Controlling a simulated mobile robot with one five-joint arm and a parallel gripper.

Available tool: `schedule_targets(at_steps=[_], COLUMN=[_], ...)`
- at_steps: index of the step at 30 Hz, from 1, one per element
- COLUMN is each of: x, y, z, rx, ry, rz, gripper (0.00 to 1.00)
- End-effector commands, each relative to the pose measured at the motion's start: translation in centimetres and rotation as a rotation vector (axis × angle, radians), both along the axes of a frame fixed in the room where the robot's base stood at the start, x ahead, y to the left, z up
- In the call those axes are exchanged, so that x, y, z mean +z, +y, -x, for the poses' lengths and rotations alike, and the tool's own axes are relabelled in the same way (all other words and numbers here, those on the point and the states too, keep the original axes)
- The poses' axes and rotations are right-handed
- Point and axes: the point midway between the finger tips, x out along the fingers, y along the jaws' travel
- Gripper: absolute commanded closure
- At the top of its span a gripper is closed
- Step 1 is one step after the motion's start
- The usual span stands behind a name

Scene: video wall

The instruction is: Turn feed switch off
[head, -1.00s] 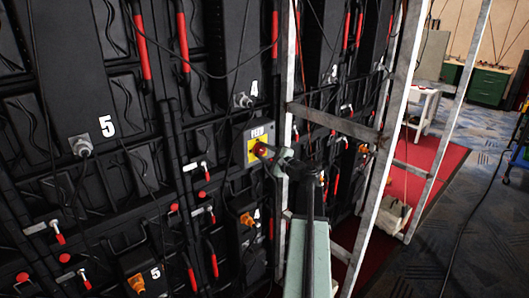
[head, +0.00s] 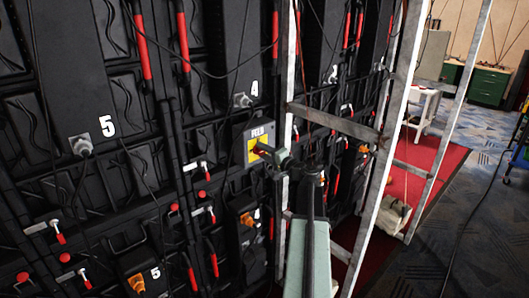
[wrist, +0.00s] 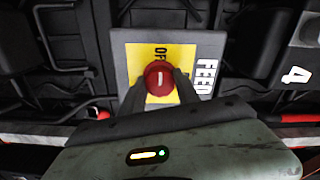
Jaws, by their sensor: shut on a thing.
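The feed switch is a round red knob (wrist: 158,76) on a yellow plate in a grey box (head: 239,146) labelled FEED. In the wrist view the box appears turned on its side, with FEED (wrist: 207,77) at the right of the plate. Part of the word OFF (wrist: 160,51) shows above the knob, and a short white mark on the knob runs roughly up and down in the picture. My gripper (wrist: 158,86) is shut on the knob, one finger on each side. In the head view it reaches the box from the right and partly hides the knob.
A grey metal frame post (head: 285,75) and crossbar (head: 335,122) stand close beside my arm. Black panels with cables, red handles and grey connectors (head: 81,145) cover the wall. A white table (head: 424,103) and green cabinet (head: 489,82) stand far right.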

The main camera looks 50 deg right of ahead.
Motion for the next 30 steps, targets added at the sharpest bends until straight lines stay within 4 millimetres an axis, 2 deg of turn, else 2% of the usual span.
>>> schedule_targets(at_steps=[17,18,19,20,30], x=[-0.18,-0.18,-0.17,-0.16,-0.07], y=[0.06,0.06,0.06,0.06,0.08], z=[0.10,0.10,0.10,0.09,0.53], rx=[0.002,0.002,0.002,0.001,-0.001], ry=[0.007,0.007,0.007,0.007,0.004], rz=[0.033,0.032,0.032,0.032,0.029], gripper=[1.00,0.51,0.43,0.40,0.40])
